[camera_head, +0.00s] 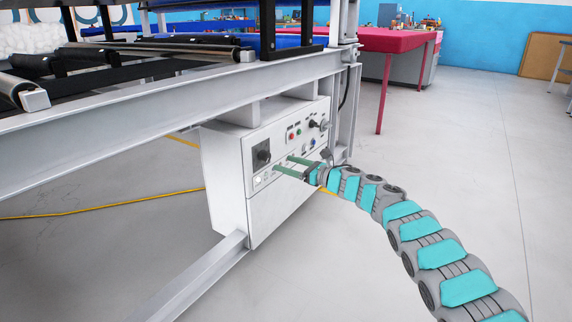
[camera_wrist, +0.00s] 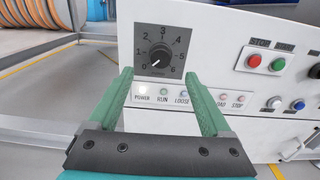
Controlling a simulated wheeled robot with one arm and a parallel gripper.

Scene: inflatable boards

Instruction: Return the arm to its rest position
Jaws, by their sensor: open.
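My arm (camera_head: 415,225) reaches from the lower right corner of the head view toward a white control box. My gripper (camera_head: 290,168) has two green fingers spread apart with nothing between them, close in front of the box's panel. In the wrist view my gripper (camera_wrist: 165,85) is open below a black dial (camera_wrist: 160,57) marked 0 to 6. The fingertips overlap the lower corners of the dial plate in that view. I cannot tell whether they touch the panel. The dial also shows in the head view (camera_head: 262,153).
The control box (camera_head: 224,185) hangs under a grey steel frame (camera_head: 150,110) with rollers above. A lower frame beam (camera_head: 195,280) runs along the floor. Red and green buttons (camera_wrist: 265,62) sit right of the dial. A red table (camera_head: 385,40) stands behind; floor to the right is clear.

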